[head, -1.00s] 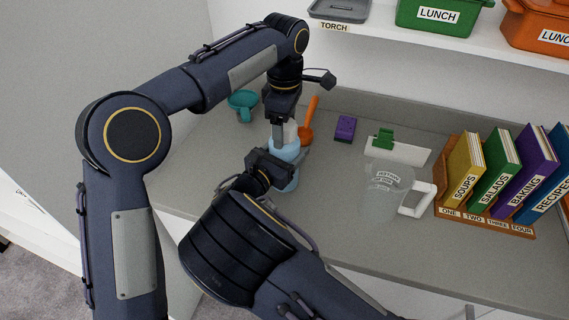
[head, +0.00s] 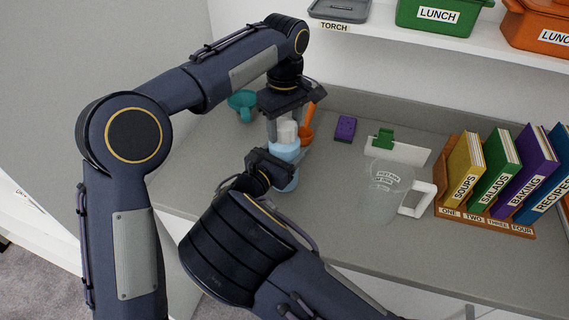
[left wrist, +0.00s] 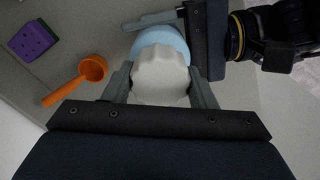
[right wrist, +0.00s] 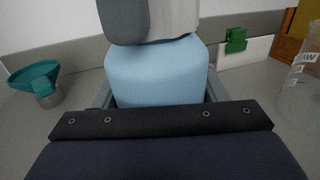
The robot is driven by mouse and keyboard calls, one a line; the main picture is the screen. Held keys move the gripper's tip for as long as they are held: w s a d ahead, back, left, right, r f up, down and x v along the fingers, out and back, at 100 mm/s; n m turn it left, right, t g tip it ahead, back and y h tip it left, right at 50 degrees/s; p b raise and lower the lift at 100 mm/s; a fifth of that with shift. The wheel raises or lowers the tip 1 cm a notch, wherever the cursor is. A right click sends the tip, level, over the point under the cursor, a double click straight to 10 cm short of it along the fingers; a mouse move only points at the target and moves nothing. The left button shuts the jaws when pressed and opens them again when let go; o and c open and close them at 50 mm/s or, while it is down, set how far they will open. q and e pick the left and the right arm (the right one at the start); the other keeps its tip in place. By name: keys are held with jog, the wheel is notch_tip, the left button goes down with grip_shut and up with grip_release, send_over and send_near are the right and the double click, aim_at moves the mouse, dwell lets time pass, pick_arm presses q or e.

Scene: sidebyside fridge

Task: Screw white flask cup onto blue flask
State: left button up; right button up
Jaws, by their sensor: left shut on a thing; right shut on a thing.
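The blue flask (head: 286,152) stands upright on the counter in the head view, and it fills the middle of the right wrist view (right wrist: 157,72). My right gripper (head: 272,172) is shut on the blue flask around its body. The white flask cup (head: 287,132) is on top of the flask, and its ridged side shows in the left wrist view (left wrist: 160,75). My left gripper (head: 286,134) comes from above and is shut on the white cup, a finger on each side. The cup's lower edge meets the flask top; the threads are hidden.
An orange scoop (head: 306,132) lies close behind the flask. A teal funnel (head: 243,105) is to the left. A purple sponge (head: 345,128), a green clip (head: 384,139), a clear jug (head: 388,190) and upright books (head: 465,172) are to the right.

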pick_arm(q)
jog(key=m, duration=0.7)
jog(key=shift+m, duration=0.4)
jog(key=m, duration=0.7)
jog(key=shift+m, duration=0.3)
jog(key=m, duration=0.5)
jog(key=shift+f, duration=0.1)
jog(key=m, duration=0.2)
jog(key=shift+m, duration=0.3)
jog(key=m, duration=0.5)
jog(key=shift+m, duration=0.4)
jog(key=o, duration=1.1)
